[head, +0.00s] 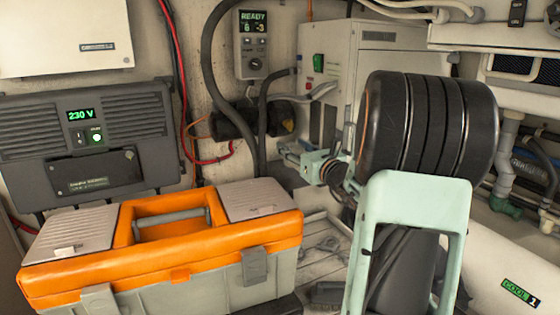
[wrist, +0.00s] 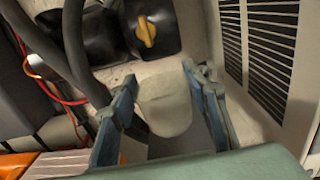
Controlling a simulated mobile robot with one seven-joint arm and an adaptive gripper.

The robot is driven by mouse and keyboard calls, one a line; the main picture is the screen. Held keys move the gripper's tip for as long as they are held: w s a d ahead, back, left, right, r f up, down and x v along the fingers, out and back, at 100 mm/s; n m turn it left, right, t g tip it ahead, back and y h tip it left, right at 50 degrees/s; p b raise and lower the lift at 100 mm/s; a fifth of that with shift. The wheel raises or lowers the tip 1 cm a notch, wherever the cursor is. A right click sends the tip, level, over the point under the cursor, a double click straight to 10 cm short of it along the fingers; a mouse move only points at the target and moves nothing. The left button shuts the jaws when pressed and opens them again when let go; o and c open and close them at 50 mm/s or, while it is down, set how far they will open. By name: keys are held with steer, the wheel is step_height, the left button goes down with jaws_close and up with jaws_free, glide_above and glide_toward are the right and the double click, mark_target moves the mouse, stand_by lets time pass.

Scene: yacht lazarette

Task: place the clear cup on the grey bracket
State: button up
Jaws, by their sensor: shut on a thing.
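My gripper (wrist: 158,90) shows in the wrist view with its two blue-grey fingers on either side of a pale, see-through rounded thing, the clear cup (wrist: 165,105). The fingers are shut on it. In the head view my gripper (head: 291,154) is small, in front of the back wall, left of my dark forearm; the cup is too small and faint to tell there. I cannot make out the grey bracket with certainty in either view.
An orange and grey toolbox (head: 165,262) fills the front left. A black cylinder with a yellow knob (wrist: 147,30) lies beyond my gripper. A white vented cabinet (wrist: 290,60) stands to the right. Dark hoses (wrist: 75,50) and red cables (head: 182,90) run along the wall.

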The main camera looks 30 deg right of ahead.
mark_target(290, 161)
steer(key=shift+w+f, duration=1)
steer(key=shift+f, duration=1.6)
steer(key=shift+f, duration=0.15)
steer(key=o, duration=0.9)
steer(key=shift+o, duration=0.2)
steer(key=shift+r+p, duration=0.3)
steer(key=shift+p, duration=0.05)
steer(key=s+b, duration=0.2)
steer(key=s, duration=1)
steer(key=shift+a+f+b, duration=0.15)
steer(key=shift+a+b, duration=0.15)
